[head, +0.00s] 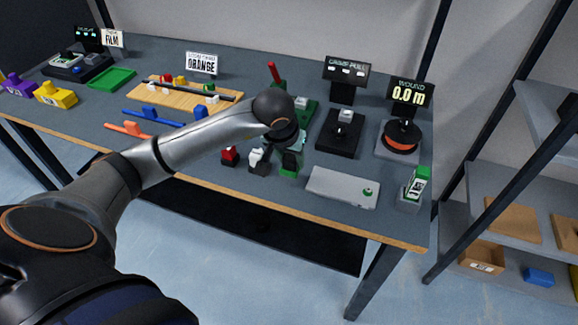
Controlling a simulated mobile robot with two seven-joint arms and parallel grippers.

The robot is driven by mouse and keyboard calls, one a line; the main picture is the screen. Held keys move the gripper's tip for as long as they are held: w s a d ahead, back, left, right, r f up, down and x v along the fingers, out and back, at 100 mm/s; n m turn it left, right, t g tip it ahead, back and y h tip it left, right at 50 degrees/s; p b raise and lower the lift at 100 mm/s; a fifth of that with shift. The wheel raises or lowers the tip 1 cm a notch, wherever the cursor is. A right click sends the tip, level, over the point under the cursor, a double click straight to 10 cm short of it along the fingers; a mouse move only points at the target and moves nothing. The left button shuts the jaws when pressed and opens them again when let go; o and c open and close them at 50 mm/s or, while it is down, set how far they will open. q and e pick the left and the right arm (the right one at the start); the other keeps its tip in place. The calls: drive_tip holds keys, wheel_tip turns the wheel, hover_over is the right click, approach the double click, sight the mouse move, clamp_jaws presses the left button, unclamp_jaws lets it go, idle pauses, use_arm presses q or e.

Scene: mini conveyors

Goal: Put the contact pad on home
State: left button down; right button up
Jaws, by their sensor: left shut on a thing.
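My left gripper (288,148) reaches over the bench from the left and points down near its front edge. It is shut on a small green thing (289,169), partly hidden by the fingers; I cannot tell whether that thing touches the bench. A white block on a dark base (257,160) stands just left of it, and a small red block (230,155) further left. No label that I can read marks a contact pad or a home spot. My right gripper is not in view.
A light grey plate (342,188) lies right of the gripper, with a green-and-white block (416,184) beyond it. A crimp-pull stand (341,132) and an orange spool (401,138) stand behind. A wooden board (178,97) and coloured bars lie left. Shelves (515,200) stand right.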

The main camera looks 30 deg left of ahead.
sight(289, 166)
use_arm(q)
drive_tip(key=shift+a+f, duration=0.15)
drive_tip(key=shift+f, duration=0.75)
drive_tip(key=shift+a+f, duration=0.1)
drive_tip(key=shift+f, duration=0.8)
drive_tip(key=shift+f, duration=0.2)
drive_tip(key=shift+c, duration=2.1)
unclamp_jaws()
drive_tip(key=shift+r, duration=0.15)
drive_tip(key=shift+r, duration=0.25)
drive_tip(key=v, duration=1.1)
drive_tip(key=shift+r+p, duration=0.25)
drive_tip(key=shift+p, duration=0.2)
drive_tip(key=shift+s+d, duration=0.1)
drive_tip(key=shift+s, duration=0.05)
